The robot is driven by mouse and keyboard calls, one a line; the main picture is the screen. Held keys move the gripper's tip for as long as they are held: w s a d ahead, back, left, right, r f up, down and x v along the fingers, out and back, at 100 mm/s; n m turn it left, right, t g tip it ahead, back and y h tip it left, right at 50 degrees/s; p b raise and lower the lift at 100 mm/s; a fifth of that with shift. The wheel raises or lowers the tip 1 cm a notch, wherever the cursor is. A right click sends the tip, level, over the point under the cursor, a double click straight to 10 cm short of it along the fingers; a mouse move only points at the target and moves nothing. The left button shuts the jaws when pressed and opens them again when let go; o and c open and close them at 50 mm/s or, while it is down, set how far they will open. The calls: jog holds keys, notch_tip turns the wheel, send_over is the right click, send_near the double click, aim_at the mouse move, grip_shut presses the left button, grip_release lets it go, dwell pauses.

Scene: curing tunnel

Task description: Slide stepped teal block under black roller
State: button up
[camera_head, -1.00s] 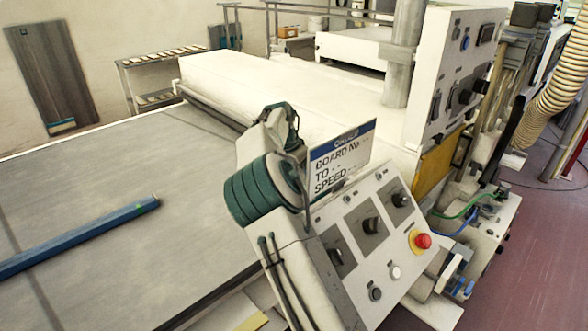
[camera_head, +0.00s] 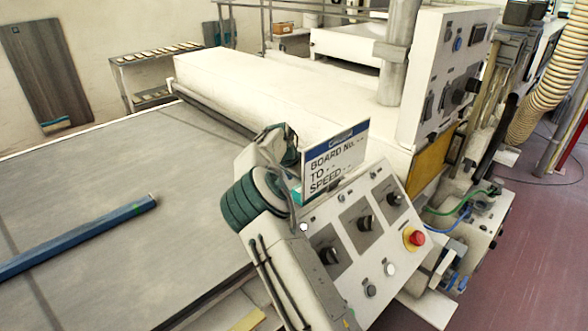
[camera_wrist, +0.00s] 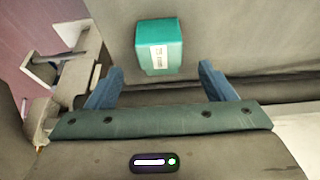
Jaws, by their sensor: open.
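The teal block (camera_wrist: 158,45) has a white printed label and lies on a grey surface in the wrist view. Its step is not clear from this angle. My gripper (camera_wrist: 160,67) is open, with one blue finger on each side. The block is beyond the fingertips, roughly centred between them, and no finger visibly touches it. A black roller (camera_head: 212,113) runs along the near edge of the white tunnel housing in the head view. A dark band to the right in the wrist view may be the same roller.
A wide grey belt (camera_head: 120,165) fills the left, with a long blue bar (camera_head: 80,235) across it. A control panel (camera_head: 370,225) with knobs, a red button and a sign (camera_head: 335,160) stands centre right. The belt between bar and roller looks clear.

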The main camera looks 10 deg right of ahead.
jog(key=p+x, duration=0.1)
jog(key=x, duration=0.6)
jog(key=shift+f+p, duration=0.1)
jog(key=shift+p, duration=0.2)
jog(key=c, duration=1.1)
